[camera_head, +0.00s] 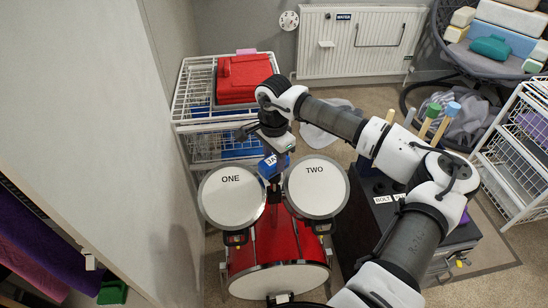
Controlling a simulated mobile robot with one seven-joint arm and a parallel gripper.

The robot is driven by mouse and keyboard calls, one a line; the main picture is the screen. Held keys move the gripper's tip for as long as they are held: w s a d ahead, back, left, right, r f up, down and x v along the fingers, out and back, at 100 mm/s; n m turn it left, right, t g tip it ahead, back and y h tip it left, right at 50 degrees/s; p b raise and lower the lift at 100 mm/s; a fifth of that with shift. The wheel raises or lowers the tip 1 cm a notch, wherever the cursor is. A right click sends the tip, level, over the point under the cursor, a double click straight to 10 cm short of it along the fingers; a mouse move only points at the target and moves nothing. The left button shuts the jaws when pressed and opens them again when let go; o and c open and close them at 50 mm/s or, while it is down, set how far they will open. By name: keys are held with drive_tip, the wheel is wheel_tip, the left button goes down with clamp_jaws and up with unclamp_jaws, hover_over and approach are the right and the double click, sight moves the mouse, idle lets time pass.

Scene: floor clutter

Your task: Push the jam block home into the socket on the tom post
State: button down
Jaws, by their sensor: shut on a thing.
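A blue block with a white label partly reading "JA", the jam block (266,166), shows between the two toms. My gripper (273,161) comes down from above and is shut on it. The dark tom post (274,188) stands between the toms, right below the block. The block looks close to the top of the post; I cannot tell whether it touches it or is in the socket, which is hidden. The toms are labelled ONE (231,196) and TWO (316,188). The red bass drum (277,245) is below them.
A dark cabinet (350,235) with labels, one reading BOLT, is at the right, partly behind my arm. A pale wall (90,130) closes the left side.

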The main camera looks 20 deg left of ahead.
sight(274, 159)
drive_tip(key=shift+f, duration=0.3)
drive_tip(key=c, duration=0.8)
unclamp_jaws()
drive_tip(key=shift+o, duration=0.2)
wheel_tip(274, 159, up, 14)
drive_tip(key=b, duration=0.2)
drive_tip(key=shift+f, duration=0.1)
